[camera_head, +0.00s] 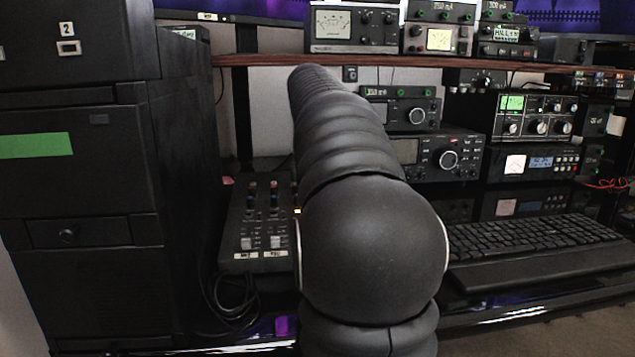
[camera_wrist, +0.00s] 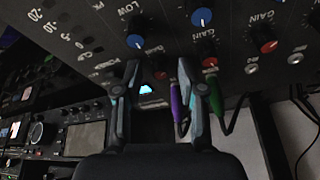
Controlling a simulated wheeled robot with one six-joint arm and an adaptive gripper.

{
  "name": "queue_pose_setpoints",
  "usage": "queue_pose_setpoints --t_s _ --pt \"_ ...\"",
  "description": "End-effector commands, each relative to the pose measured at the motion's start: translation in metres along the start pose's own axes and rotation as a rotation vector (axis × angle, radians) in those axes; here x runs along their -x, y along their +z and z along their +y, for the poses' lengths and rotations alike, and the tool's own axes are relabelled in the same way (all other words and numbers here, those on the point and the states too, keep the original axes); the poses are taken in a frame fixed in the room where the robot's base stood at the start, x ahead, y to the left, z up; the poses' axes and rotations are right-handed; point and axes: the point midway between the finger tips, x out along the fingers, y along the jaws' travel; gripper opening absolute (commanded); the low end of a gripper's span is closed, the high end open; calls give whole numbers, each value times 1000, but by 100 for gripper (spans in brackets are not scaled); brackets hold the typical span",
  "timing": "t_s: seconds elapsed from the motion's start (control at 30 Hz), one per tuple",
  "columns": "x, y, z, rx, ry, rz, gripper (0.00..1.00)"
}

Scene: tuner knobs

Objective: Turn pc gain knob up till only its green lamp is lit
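The mixer (camera_head: 250,216) stands left of my arm in the head view, partly hidden by it. In the wrist view its panel (camera_wrist: 235,40) fills the upper part, with blue knobs and red knobs beneath GAIN lettering. One red knob (camera_wrist: 208,62) is just right of my gripper, another (camera_wrist: 268,47) further right. A darker reddish knob (camera_wrist: 160,75) shows between the fingers. My gripper (camera_wrist: 158,66) is open, its fingers apart; contact cannot be told. I cannot read which knob is pc gain, and I make out no lit green lamp.
Purple (camera_wrist: 176,104) and green (camera_wrist: 213,93) plugs are close to the right finger. A computer tower (camera_head: 90,180) stands left of the mixer. A keyboard (camera_head: 530,240) and radios (camera_head: 445,158) are to the right, under a shelf (camera_head: 270,60).

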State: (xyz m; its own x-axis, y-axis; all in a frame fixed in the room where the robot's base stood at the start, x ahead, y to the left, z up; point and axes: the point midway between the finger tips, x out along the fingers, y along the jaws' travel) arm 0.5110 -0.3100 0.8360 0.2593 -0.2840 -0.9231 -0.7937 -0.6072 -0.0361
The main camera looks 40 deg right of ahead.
Motion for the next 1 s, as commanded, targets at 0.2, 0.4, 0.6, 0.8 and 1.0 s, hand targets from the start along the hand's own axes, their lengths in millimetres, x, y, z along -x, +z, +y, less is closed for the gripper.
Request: queue_pose_setpoints --t_s 0.2,0.4,0.6,0.8,1.0 --pt "0 0 0 0 0 0 17" --pt "0 0 0 0 0 -1 0" --pt "1 0 0 -15 5 -1 0" --pt "2 0 -1 -88 29 -2 0" --pt "3 -1 -2 -228 73 -2 0"
